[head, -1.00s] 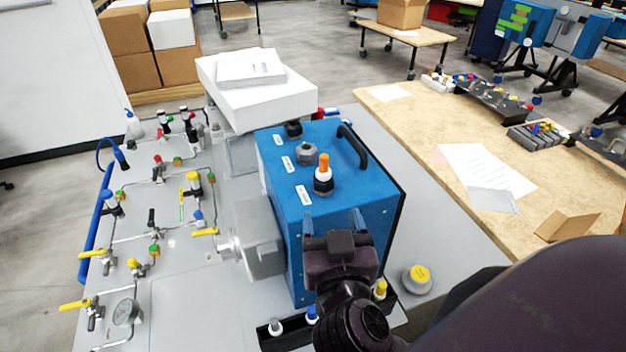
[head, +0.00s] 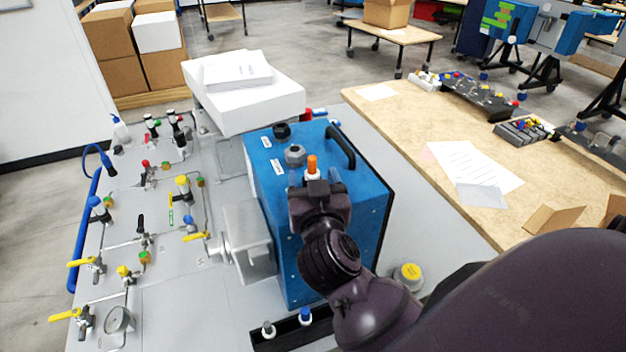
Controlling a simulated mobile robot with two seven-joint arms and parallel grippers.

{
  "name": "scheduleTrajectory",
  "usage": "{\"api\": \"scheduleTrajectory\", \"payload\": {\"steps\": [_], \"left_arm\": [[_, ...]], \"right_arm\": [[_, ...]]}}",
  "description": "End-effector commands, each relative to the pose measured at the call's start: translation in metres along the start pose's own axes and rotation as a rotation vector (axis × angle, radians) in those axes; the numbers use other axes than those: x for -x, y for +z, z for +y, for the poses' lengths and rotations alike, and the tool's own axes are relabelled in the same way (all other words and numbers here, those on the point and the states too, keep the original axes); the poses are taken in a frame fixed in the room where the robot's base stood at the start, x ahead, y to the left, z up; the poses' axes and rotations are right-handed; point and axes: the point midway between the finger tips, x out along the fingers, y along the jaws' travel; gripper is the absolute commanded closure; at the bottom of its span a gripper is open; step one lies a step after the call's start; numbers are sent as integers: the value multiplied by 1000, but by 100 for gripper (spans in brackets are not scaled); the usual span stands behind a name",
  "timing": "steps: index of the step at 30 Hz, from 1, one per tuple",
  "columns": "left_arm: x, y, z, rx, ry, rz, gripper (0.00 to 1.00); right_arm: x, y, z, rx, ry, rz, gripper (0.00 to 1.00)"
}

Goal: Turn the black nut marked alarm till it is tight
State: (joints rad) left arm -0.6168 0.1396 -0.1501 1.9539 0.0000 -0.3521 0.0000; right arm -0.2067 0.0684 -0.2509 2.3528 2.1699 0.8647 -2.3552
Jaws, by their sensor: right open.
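The blue analyser box (head: 362,205) stands at the middle, with a row of fittings on its top. The front fitting has an orange tip (head: 312,163) over a white collar; in the earlier frame a black nut shows at its base, now hidden behind my gripper. A grey nut (head: 294,156) sits behind it, and another black nut (head: 282,131) at the back. The white labels beside them are too small to read, so I cannot tell which says alarm. My right gripper (head: 320,179) is open, close to the orange-tipped fitting. Contact cannot be told. My left gripper is not in view.
A black handle (head: 341,147) rises from the box's right side. A white box (head: 245,95) stands behind. A panel of valves and tubing (head: 150,230) lies left. A yellow-capped cylinder (head: 408,275) stands to the right. A wooden table (head: 420,150) with papers is further right.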

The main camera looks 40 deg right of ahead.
Motion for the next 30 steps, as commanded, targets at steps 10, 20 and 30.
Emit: {"api": "scheduleTrajectory", "payload": {"steps": [10,20,30], "left_arm": [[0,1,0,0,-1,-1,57],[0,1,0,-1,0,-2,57],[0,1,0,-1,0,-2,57]], "right_arm": [[0,0,0,0,0,0,74],[0,0,-2,1,63,-3,86],[0,0,-1,0,140,-1,86]]}}
